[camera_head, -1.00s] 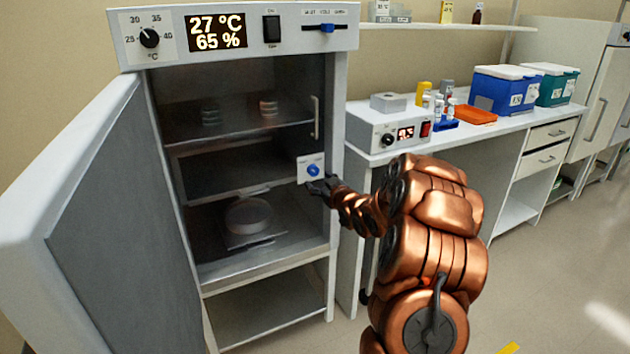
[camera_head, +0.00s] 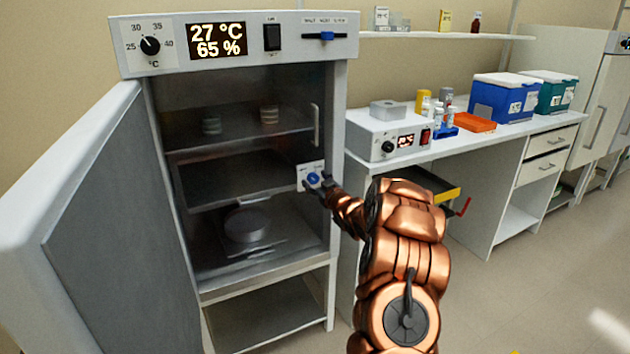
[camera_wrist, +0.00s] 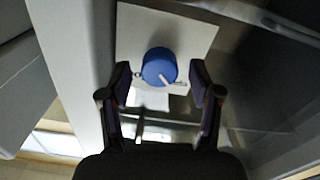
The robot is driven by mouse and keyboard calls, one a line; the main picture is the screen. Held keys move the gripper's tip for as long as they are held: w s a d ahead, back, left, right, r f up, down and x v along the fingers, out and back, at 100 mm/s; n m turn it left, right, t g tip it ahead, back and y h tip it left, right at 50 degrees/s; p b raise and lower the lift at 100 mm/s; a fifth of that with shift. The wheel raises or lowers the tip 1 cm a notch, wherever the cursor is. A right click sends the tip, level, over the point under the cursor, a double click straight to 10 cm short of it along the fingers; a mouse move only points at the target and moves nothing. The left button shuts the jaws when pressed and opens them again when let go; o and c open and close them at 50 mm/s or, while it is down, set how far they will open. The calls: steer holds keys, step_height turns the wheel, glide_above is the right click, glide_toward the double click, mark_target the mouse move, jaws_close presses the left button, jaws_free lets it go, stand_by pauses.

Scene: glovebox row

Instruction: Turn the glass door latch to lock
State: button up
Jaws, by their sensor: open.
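The latch is a round blue knob (camera_head: 313,179) on a white plate (camera_head: 302,170), at the right edge of the incubator's inner glass door (camera_head: 240,130). In the wrist view the blue knob (camera_wrist: 159,66) has a pale pointer line toward the lower right, and the plate (camera_wrist: 190,35) lies behind it. My gripper (camera_wrist: 159,80) is open, with one finger on each side of the knob. A small gap shows on both sides in the wrist view. In the head view my gripper (camera_head: 320,185) is at the plate and partly covers it.
The thick outer door (camera_head: 120,220) stands open on the left. Stacked dishes (camera_head: 269,115) and a round dish (camera_head: 245,224) are behind the glass. A bench (camera_head: 500,140) with a control box (camera_head: 385,135), bins and bottles stands right. A yellow-edged tray (camera_head: 447,195) shows behind my arm.

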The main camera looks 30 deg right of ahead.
steer(key=shift+w, duration=0.4)
steer(key=shift+c, duration=0.2)
steer(key=c, duration=1.1)
